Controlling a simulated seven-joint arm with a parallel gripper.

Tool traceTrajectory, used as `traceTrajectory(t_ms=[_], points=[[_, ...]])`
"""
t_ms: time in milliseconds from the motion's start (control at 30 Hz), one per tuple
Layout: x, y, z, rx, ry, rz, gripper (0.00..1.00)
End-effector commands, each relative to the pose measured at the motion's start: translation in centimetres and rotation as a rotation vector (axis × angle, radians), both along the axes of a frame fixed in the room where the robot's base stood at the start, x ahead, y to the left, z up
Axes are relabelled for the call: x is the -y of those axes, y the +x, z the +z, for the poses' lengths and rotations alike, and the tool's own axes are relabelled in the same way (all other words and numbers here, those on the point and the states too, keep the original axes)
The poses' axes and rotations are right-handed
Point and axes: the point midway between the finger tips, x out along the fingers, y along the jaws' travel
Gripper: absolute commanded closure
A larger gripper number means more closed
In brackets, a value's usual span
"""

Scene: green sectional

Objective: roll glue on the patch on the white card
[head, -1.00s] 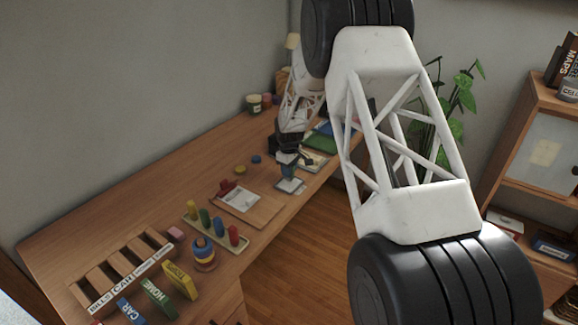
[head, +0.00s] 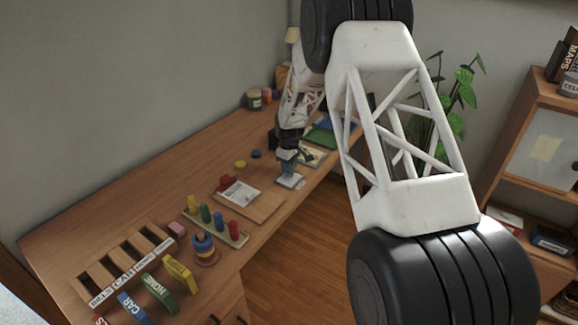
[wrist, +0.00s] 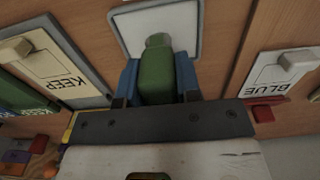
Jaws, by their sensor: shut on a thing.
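My gripper (wrist: 158,85) is shut on a green, round-ended thing (wrist: 157,70), one blue finger on each side of it. In the wrist view it covers the lower middle of the white card (wrist: 130,20), which has a grey border. No patch shows on the visible part of the card. In the head view my gripper (head: 288,168) is small and stands above the white card (head: 291,182) near the desk's front edge. I cannot tell whether the green thing touches the card.
A KEEP card (wrist: 52,68) lies left of the white card in the wrist view. A board with a BLUE card (wrist: 284,78) and a red thing (wrist: 263,112) lie right. A pegboard (head: 230,236), ring stack (head: 204,250) and labelled blocks (head: 158,292) stand farther along the desk (head: 120,215).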

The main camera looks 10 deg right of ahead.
Motion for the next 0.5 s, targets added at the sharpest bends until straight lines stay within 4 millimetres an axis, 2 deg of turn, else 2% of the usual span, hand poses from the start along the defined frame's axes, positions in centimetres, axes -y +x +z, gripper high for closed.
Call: traceTrajectory(t_ms=[500], points=[[0.00, 0.01, -0.40, 0.000, 0.000, 0.000, 0.92]])
